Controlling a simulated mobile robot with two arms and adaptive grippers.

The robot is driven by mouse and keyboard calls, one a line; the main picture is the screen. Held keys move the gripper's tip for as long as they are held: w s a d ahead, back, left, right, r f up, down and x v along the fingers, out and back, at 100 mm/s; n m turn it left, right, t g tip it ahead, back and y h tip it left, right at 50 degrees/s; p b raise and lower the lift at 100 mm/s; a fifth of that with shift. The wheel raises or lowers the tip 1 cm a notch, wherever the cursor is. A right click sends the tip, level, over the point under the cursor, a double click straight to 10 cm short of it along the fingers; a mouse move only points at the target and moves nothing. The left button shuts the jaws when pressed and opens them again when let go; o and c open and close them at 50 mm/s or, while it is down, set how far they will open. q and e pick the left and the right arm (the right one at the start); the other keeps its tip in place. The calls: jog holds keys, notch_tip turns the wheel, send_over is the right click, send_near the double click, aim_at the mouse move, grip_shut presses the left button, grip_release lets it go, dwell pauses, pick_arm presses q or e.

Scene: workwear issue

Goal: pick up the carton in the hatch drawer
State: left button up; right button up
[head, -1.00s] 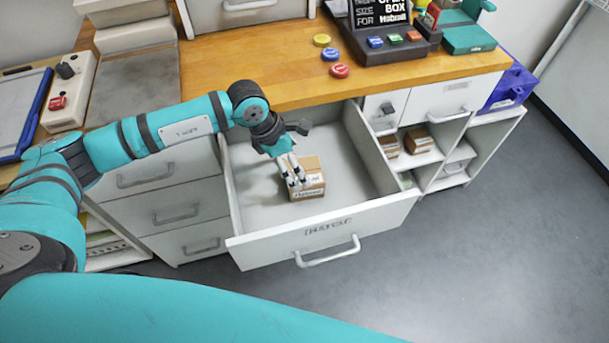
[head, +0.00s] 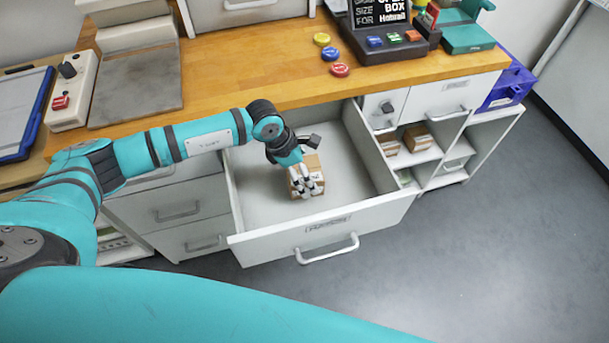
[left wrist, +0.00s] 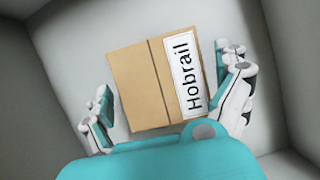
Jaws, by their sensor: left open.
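The carton (head: 313,165) is a small brown box in the open hatch drawer (head: 262,205). In the left wrist view the carton (left wrist: 140,85) shows a tape seam and a white label reading "Hobrail". My left gripper (head: 304,187) is inside the drawer, over the carton and partly hiding it in the head view. In the left wrist view the left gripper (left wrist: 170,100) is open, with its fingers on either side of the carton. A gap shows by the left finger; I cannot tell whether the right-hand fingers touch it. My right gripper is not in view.
The drawer's front panel with its handle (head: 328,250) faces the grey floor. The wooden counter (head: 230,75) lies behind the drawer. Cubbies with other small cartons (head: 418,138) and a purple bin (head: 508,85) stand to the right.

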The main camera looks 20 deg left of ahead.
pick_arm(q)
jog(key=shift+f, duration=0.2)
jog(key=shift+c, duration=0.4)
jog(key=c, duration=1.1)
